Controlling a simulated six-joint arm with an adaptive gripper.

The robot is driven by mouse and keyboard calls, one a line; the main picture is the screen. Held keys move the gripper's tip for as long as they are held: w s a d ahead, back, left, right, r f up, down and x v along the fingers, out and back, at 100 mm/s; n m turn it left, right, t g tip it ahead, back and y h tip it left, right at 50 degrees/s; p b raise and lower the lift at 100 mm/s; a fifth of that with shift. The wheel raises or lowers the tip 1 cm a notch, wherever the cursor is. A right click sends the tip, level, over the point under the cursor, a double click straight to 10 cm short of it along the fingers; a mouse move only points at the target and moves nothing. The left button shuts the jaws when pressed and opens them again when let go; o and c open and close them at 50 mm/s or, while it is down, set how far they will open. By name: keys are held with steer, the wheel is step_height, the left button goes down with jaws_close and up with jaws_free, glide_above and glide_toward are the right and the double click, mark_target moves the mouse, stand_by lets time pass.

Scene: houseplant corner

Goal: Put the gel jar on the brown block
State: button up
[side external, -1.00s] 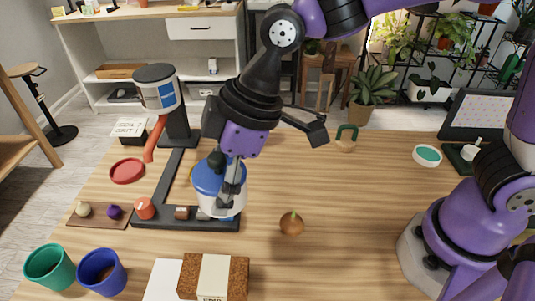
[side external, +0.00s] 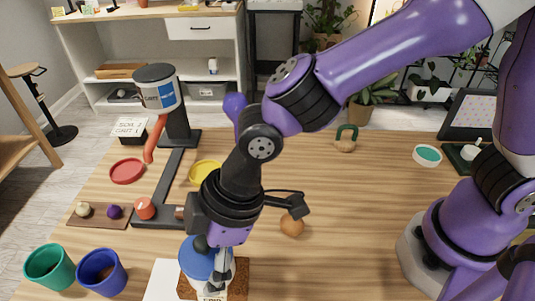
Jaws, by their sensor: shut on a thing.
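The gel jar (side external: 197,258), with a blue lid, is in my gripper (side external: 218,276) at the front of the table. My gripper is shut on it and hides much of its side. The brown block (side external: 240,277), speckled and with a pale band, lies at the near edge, directly below and behind the jar in the side view. The jar overlaps the block in the picture. I cannot tell whether the jar's bottom touches the block.
A white sheet (side external: 162,279) lies left of the block, with blue (side external: 102,272) and green (side external: 49,267) cups further left. A black stand (side external: 157,217) is behind. An orange-brown round thing (side external: 292,226) sits right of my gripper. The table's right middle is clear.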

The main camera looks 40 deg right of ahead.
steer(key=shift+f, duration=0.35)
steer(key=o, duration=1.3)
steer(key=shift+r, duration=0.2)
steer(key=v, duration=1.2)
steer(key=d+m+t+h, duration=0.1)
steer(key=d+m, duration=0.3)
steer(key=d, duration=0.4)
steer(key=d+m+t+h, duration=0.1)
steer(key=d+m, duration=0.4)
steer(key=d, duration=0.3)
steer(key=s+d+m+t+h, duration=0.1)
steer(key=d+m, duration=0.3)
steer(key=d, duration=0.4)
steer(key=shift+d+m+t+h, duration=0.3)
steer(key=shift+t+h, duration=0.1)
steer(key=shift+h, duration=0.2)
